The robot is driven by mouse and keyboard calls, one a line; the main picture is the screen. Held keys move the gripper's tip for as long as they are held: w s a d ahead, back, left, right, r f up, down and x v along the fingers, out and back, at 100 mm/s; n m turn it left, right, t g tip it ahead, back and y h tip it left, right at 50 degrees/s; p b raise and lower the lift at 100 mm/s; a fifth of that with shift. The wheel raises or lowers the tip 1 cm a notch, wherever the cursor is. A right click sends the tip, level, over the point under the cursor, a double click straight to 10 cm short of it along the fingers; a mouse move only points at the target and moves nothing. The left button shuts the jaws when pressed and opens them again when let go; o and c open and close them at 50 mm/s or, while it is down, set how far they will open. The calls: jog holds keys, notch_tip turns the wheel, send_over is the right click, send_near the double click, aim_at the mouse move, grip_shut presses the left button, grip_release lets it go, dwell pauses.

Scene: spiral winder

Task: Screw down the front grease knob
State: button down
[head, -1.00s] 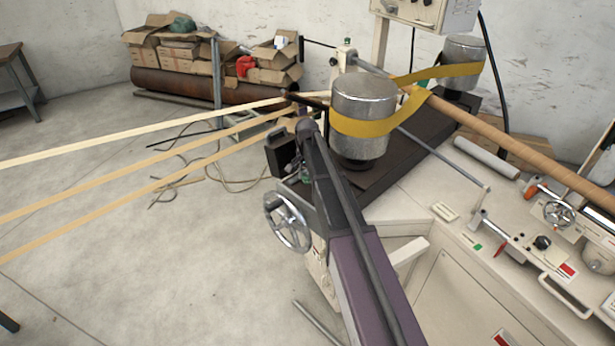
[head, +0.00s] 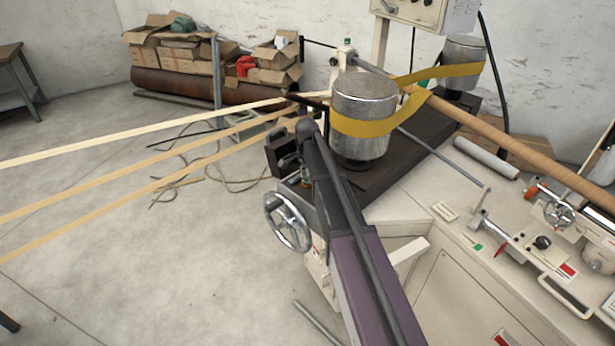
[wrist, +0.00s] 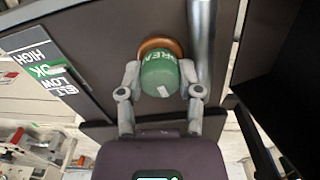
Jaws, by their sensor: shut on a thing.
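The front grease knob (wrist: 160,75) shows in the wrist view as a green cap with partly visible white lettering. It sits on an orange-brown ring (wrist: 158,44) against a dark panel. My gripper (wrist: 160,82) is shut on the knob, one finger on each side. In the head view my arm reaches forward past the handwheel, and its end by the dark machine bed hides most of the knob.
A metal rod (wrist: 201,45) runs close beside the right finger. A label reading HIGH, OK, LOW (wrist: 45,68) is at the left. In the head view a handwheel (head: 288,222) stands left of my arm, and a steel drum with a yellow belt (head: 364,115) stands beyond it.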

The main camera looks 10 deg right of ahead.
jog(key=shift+c, duration=1.3)
grip_release()
jog(key=shift+f, duration=0.1)
